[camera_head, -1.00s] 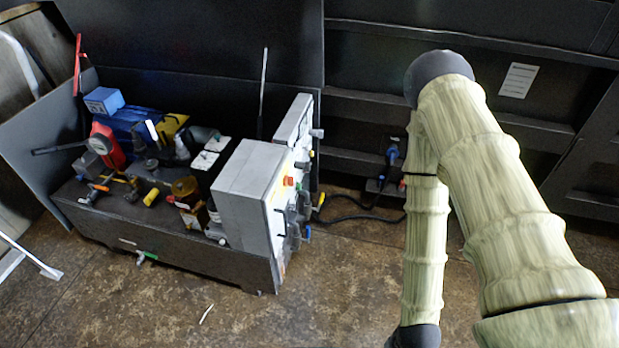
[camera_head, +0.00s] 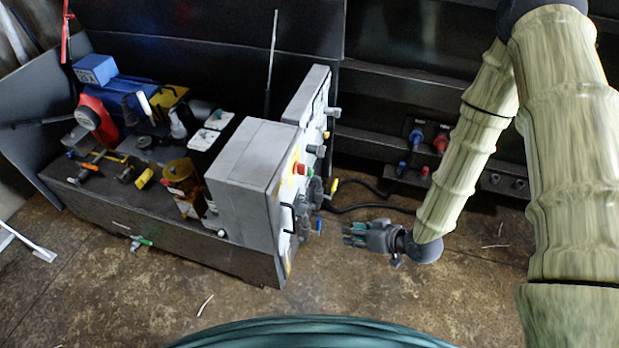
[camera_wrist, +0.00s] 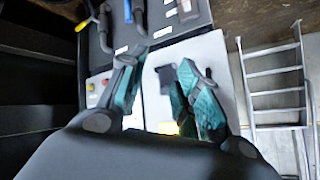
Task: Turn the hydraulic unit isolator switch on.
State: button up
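The hydraulic unit's grey control cabinet (camera_head: 250,165) stands at the right end of the unit in the head view. A red knob on yellow (camera_head: 299,169), which looks like the isolator switch, is on the cabinet's right-hand face, seen edge-on. My gripper (camera_head: 350,234) is low to the right of this face, apart from it, fingers pointing left toward it. In the wrist view, its teal-padded fingers (camera_wrist: 157,75) are spread and empty. A pale panel (camera_wrist: 215,55) lies beyond them. A yellow patch (camera_wrist: 168,128) shows low between the fingers; I cannot tell whether it is the switch.
Black handles (camera_wrist: 104,28) and small red and yellow parts (camera_wrist: 92,95) are near the left finger. A ladder (camera_wrist: 275,85) stands right in the wrist view. A black cable (camera_head: 365,207) lies behind my gripper. The floor (camera_head: 330,285) in front is clear.

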jog(key=w+a+r+n+t+y+b, duration=0.1)
jog(key=w+a+r+n+y+b, duration=0.25)
jog(key=w+r+y+b, duration=0.35)
jog(key=n+g+y+b, duration=0.1)
jog(key=n+g+y, duration=0.15)
jog(key=n, duration=0.35)
send_near(300, 169)
jog(key=x, duration=0.7)
jog(key=shift+w+r, duration=0.35)
jog(key=shift+r, duration=0.05)
jog(key=shift+a+t+y, duration=0.15)
jog(key=shift+t+y, duration=0.1)
grip_shut()
